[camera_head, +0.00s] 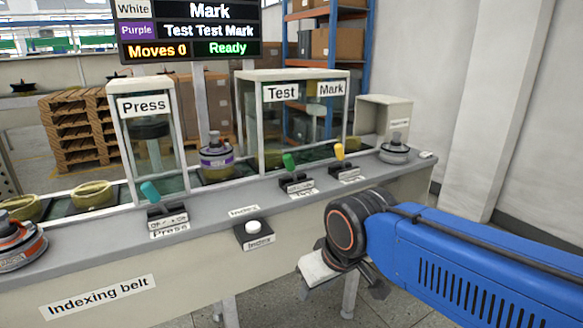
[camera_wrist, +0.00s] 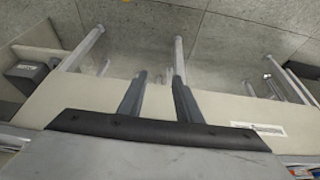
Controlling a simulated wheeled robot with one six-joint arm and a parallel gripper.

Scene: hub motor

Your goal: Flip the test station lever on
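The Test lever (camera_head: 289,161) has a green handle and rises from a small dark switch box (camera_head: 297,184) on the bench's front ledge, below the Test housing (camera_head: 281,93). Its handle leans up and slightly left; the on/off marking is too small to read. My gripper shows in the wrist view (camera_wrist: 158,76) with its two dark fingers apart and nothing between them. In the head view it hangs in front of the bench, below and right of the Test lever, partly hidden by my wrist. It touches no lever.
A teal Press lever (camera_head: 151,192) stands left and a yellow Mark lever (camera_head: 340,151) just right of the Test lever. A white Index button (camera_head: 253,226) sits on the bench front. A purple-banded hub (camera_head: 216,160) stands between the Press and Test housings. The screen (camera_head: 190,30) reads Ready.

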